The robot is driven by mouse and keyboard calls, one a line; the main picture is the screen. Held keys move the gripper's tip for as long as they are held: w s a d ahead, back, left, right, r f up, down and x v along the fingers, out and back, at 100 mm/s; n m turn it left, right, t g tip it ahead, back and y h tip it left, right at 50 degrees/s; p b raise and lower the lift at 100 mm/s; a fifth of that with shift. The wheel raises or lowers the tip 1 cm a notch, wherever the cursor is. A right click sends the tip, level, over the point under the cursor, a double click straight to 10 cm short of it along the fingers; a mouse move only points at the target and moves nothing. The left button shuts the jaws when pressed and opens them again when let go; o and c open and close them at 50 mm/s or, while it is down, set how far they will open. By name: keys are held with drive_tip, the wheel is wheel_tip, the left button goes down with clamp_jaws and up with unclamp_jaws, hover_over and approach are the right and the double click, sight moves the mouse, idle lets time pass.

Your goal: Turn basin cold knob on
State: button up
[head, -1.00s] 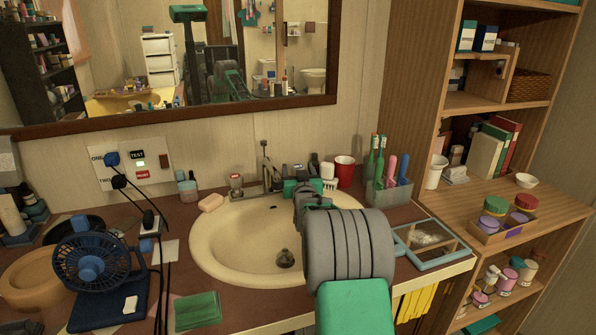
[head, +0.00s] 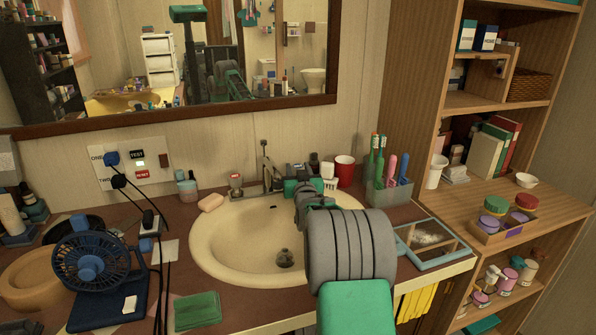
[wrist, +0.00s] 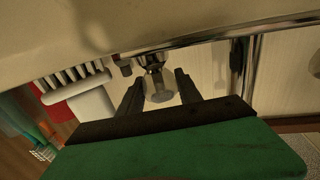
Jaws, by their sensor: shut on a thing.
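The cream basin (head: 230,245) is set in the brown counter, with a metal faucet (head: 266,170) at its back edge. A knob with a red top (head: 235,184) stands left of the faucet. My gripper (head: 302,186) reaches over the basin to the right of the faucet, and my arm hides part of the basin. In the wrist view, the fingers of my gripper (wrist: 158,86) are on either side of a metal knob (wrist: 154,66), the basin's cold knob, and are shut on it. In the head view this knob is mostly hidden by my gripper.
A red cup (head: 344,170) and a holder with toothbrushes (head: 388,192) stand close to the right of my gripper. Soap (head: 211,202) lies at the basin's left rim. A blue fan (head: 92,268) with dark cables stands farther left. A mirror hangs behind.

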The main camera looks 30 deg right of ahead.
drive_tip(key=shift+d+f, duration=0.1)
drive_tip(key=n+y+b, duration=0.1)
drive_tip(key=y+b, duration=0.1)
drive_tip(key=b, duration=0.1)
drive_tip(key=n+t+y+b, duration=0.1)
drive_tip(key=shift+f+n+y, duration=0.25)
drive_tip(key=shift+n+y, duration=0.05)
drive_tip(key=shift+y, duration=0.1)
drive_tip(key=n+y+b, duration=0.1)
drive_tip(key=y+b, duration=0.1)
drive_tip(key=shift+r+n+t+y+b, duration=0.15)
drive_tip(key=shift+n+t+y+b, duration=0.15)
drive_tip(key=shift+n+y+b, duration=0.1)
drive_tip(key=shift+r+n+y+b, duration=0.15)
drive_tip(key=shift+n+y+b, duration=0.2)
drive_tip(key=shift+n+y, duration=0.45)
drive_tip(key=shift+r+y, duration=0.1)
drive_tip(key=shift+y, duration=0.2)
drive_tip(key=o, duration=1.4)
drive_tip(key=shift+c, duration=0.2)
drive_tip(key=shift+a, duration=0.2)
